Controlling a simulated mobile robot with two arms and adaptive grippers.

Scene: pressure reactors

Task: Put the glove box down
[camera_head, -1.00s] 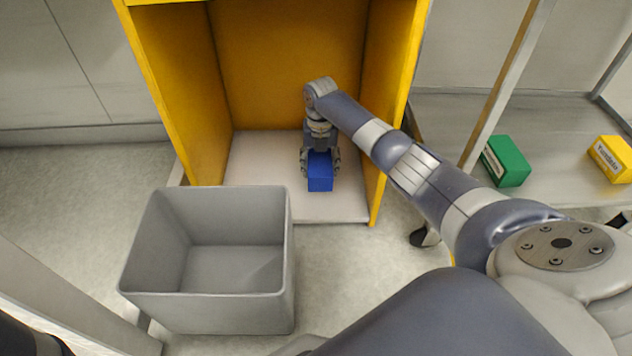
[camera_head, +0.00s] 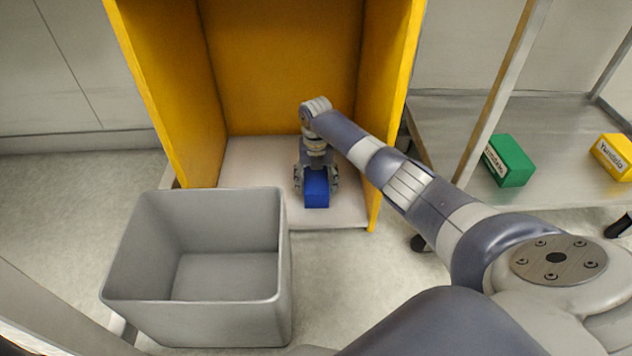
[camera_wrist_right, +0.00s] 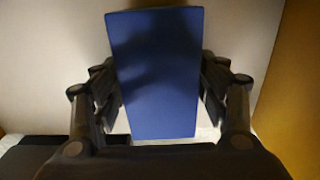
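The blue glove box (camera_head: 316,193) is between the fingers of my right gripper (camera_head: 316,180), inside the yellow cabinet (camera_head: 285,65), low over its pale floor (camera_head: 250,160). In the right wrist view the blue box (camera_wrist_right: 155,75) fills the middle, with dark fingers close on both its sides. My right gripper (camera_wrist_right: 158,95) looks shut on it. I cannot tell whether the box touches the cabinet floor. My left gripper is not in view.
A grey open bin (camera_head: 200,320), empty, stands in front of the cabinet to the left. On the right, a shelf (camera_head: 560,135) holds a green box (camera_head: 510,160) and a yellow box (camera_head: 614,157). The cabinet's side walls flank my arm.

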